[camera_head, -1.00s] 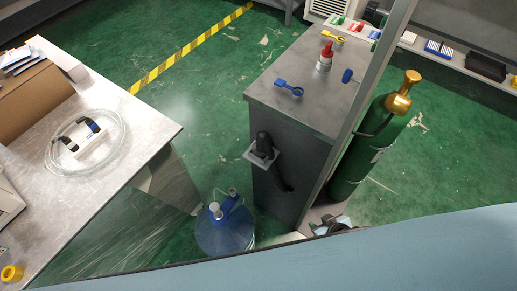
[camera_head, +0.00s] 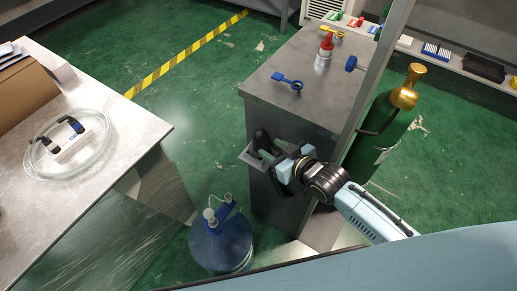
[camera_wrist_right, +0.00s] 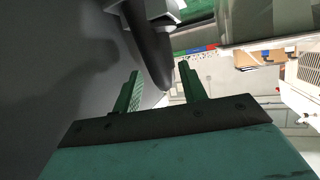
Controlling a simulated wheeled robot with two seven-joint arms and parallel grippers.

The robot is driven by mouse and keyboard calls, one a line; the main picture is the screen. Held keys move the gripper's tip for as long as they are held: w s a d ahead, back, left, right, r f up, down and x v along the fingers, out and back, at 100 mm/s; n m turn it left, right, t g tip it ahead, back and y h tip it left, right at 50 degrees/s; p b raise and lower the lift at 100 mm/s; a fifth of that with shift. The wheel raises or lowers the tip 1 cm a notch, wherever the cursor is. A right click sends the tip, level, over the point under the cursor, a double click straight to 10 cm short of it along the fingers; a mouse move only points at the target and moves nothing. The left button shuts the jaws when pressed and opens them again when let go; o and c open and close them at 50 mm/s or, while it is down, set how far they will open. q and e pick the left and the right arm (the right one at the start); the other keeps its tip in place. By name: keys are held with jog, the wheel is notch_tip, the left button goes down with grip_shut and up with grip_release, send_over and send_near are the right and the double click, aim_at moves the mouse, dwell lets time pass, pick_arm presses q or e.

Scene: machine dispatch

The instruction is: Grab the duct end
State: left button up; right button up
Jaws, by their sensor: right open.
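The duct end is a black nozzle (camera_head: 262,139) standing in a grey bracket (camera_head: 246,158) on the side of the dark grey cabinet (camera_head: 275,113). In the right wrist view the dark duct (camera_wrist_right: 151,50) hangs down from the bracket (camera_wrist_right: 172,13). My right gripper (camera_head: 279,164) reaches in from the lower right, close beside the bracket. Its green fingers (camera_wrist_right: 160,72) are spread apart, with the duct showing in the gap beyond them. I cannot tell whether they touch it. My arm hides the lower hose in the head view. My left gripper is not in view.
A green gas cylinder (camera_head: 385,138) with a gold top stands to the right, behind a grey post. A metal table (camera_head: 125,130) with coiled clear tubing (camera_head: 40,165) is on the left.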

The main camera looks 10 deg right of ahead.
aim_at(263, 142)
jog(key=shift+w+a+f, duration=0.3)
jog(key=shift+w, duration=0.3)
jog(key=x, duration=0.1)
jog(key=b+x, duration=0.1)
jog(key=x, duration=0.3)
jog(key=shift+w+a+r, duration=0.1)
jog(key=shift+a+r, duration=0.05)
jog(key=shift+r, duration=0.1)
jog(key=shift+w, duration=0.1)
jog(key=c, duration=0.6)
jog(key=shift+c, duration=0.9)
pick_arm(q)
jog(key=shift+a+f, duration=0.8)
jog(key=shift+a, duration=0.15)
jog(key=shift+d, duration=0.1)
pick_arm(e)
jog(key=shift+r, duration=0.1)
